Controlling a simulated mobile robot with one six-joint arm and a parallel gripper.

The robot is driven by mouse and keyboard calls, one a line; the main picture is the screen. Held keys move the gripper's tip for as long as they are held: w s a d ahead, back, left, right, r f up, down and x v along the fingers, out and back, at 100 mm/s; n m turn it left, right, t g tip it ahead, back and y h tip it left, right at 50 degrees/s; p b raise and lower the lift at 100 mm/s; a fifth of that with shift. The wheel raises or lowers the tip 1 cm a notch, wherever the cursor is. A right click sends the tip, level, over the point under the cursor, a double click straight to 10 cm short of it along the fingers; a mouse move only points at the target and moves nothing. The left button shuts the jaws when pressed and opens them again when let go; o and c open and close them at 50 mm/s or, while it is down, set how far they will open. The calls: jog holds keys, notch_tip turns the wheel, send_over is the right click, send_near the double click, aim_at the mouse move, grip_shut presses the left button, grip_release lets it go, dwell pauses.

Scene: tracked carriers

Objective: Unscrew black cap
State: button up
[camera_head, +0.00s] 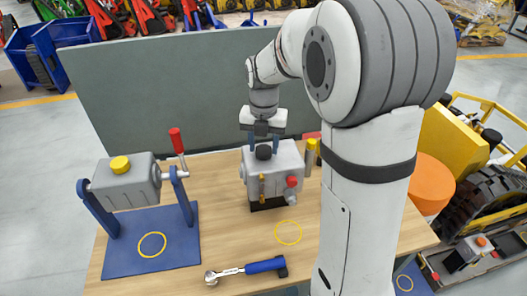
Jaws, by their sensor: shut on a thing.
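A black cap (264,153) sits on top of a grey box-shaped unit (260,178) in the middle of the wooden table. My gripper (264,141) points down from above with its blue fingers on either side of the black cap, shut on it. The cap appears seated on the unit; its thread is hidden. The unit also carries a red knob (291,182) and brass-coloured fittings on its front.
A blue stand (150,245) at the left holds a grey tank with a yellow cap (120,165) and a red-handled lever (177,141). A blue-handled ratchet (248,270) lies at the front. A yellow ring (288,232) marks clear table. A grey panel (180,85) stands behind.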

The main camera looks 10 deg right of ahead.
jog(key=o, duration=0.9)
jog(key=shift+r, duration=0.25)
jog(key=shift+c, duration=0.2)
jog(key=m, duration=0.3)
jog(key=shift+f, duration=0.1)
jog(key=m, duration=2.6)
